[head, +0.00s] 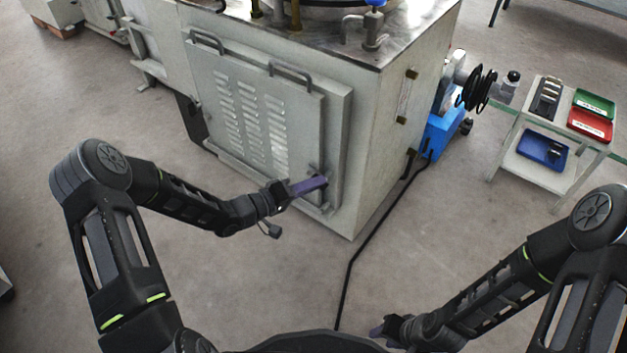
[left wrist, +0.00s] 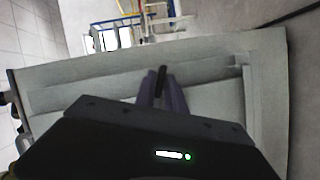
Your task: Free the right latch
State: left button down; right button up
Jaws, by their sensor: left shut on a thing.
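A grey louvred panel (head: 232,110) with two handles on its upper part closes the front of a pale cabinet. At its lower right edge my left gripper (head: 322,181), with purple fingers, reaches the right latch (head: 326,207), which is mostly hidden behind the fingers. In the left wrist view the left gripper (left wrist: 161,78) has its fingers on either side of a thin dark bar of the right latch (left wrist: 161,84) and is shut on it. My right gripper (head: 378,330) is low at the bottom of the head view, away from the cabinet; its jaws are too small to judge.
A black cable (head: 350,270) runs along the floor beside the cabinet. A blue machine (head: 440,135) stands behind its right side. A small cart (head: 545,175) with green, red and blue trays is at the right.

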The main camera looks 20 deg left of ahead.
pick_arm(q)
jog(key=m+y, duration=0.2)
jog(key=m, duration=0.1)
jog(key=m+y+b, duration=0.1)
jog(key=m+y, duration=0.1)
jog(key=m, duration=0.1)
jog(key=m+y+b, duration=0.1)
jog(key=m+y, duration=0.1)
jog(key=m, duration=0.1)
jog(key=shift+s+d+r+m, duration=0.2)
jog(key=shift+d+m, duration=0.1)
jog(key=shift+d, duration=0.1)
jog(key=shift+t, duration=0.3)
dwell(0.3)
jog(key=c, duration=1.5)
grip_release()
jog(key=shift+r, duration=0.1)
